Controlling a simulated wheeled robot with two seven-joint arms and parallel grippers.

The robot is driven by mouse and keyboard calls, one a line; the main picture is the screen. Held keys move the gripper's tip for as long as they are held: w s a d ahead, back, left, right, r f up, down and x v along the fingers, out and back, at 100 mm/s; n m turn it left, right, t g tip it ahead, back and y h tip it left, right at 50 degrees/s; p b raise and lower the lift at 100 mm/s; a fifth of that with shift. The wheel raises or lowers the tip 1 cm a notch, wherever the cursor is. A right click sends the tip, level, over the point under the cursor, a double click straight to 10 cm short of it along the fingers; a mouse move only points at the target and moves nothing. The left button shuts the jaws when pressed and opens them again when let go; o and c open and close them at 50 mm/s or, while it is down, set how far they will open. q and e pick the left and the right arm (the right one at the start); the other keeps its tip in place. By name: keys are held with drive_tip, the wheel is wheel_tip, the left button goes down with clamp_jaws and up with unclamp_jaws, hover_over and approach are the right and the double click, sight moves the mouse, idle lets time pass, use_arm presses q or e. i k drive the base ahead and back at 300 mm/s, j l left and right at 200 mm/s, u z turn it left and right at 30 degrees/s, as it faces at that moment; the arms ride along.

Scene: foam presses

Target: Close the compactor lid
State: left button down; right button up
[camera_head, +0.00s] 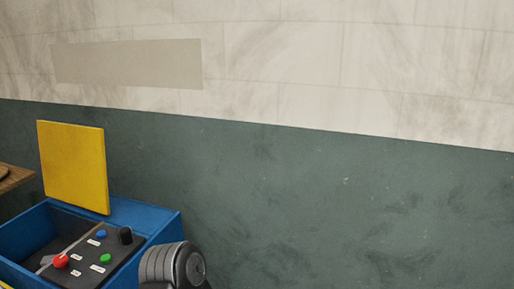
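The compactor (148,215) is a blue box at the lower left of the head view. Its yellow lid (73,165) stands upright and open at the back edge of the box. The dark opening (28,237) shows to the left of a black control panel (85,262). The panel has a red button, green and blue buttons and a black knob. A grey jointed part of my arm (172,265) shows beside the box at its right. Neither gripper is in view. The lower part of the compactor is cut off by the frame.
A brown wooden surface (14,180) juts in at the left edge, with a dark round item on it, partly cut off. A wall, pale above and dark green below (330,200), stands behind. No objects show to the right of my arm.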

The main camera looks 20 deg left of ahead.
sight(73, 156)
drive_tip(key=i+l+u, duration=0.3)
drive_tip(key=u, duration=0.2)
drive_tip(key=i+l+u, duration=0.45)
drive_tip(key=l, duration=0.1)
